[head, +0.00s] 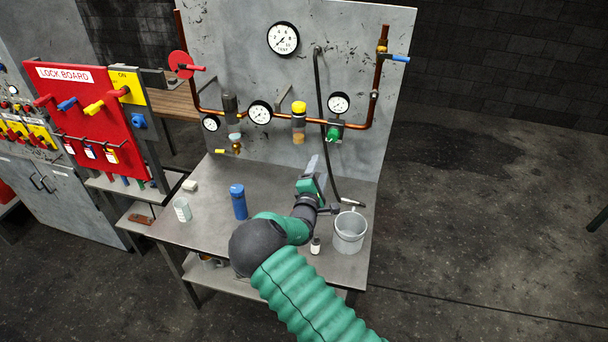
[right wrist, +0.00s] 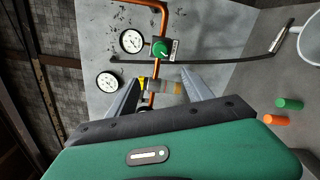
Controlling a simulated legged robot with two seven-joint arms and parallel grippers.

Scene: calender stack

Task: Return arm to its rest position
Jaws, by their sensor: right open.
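My right arm (head: 300,290) reaches in from the bottom of the head view over the metal bench (head: 215,172). My right gripper (head: 314,168) is above the bench, pointing towards the upright panel. In the right wrist view its two fingers (right wrist: 157,98) are spread apart with nothing held. A yellow-capped filter (right wrist: 165,87) shows between and beyond the fingers; contact cannot be seen. My left gripper is not in view.
A blue bottle (head: 239,202), a beaker (head: 182,209), a small dark-capped bottle (head: 315,246) and a grey bucket (head: 349,232) stand on the bench. A black hose (head: 321,110) hangs down the panel (head: 235,60). A red lock board (head: 85,115) stands left. Floor at right is clear.

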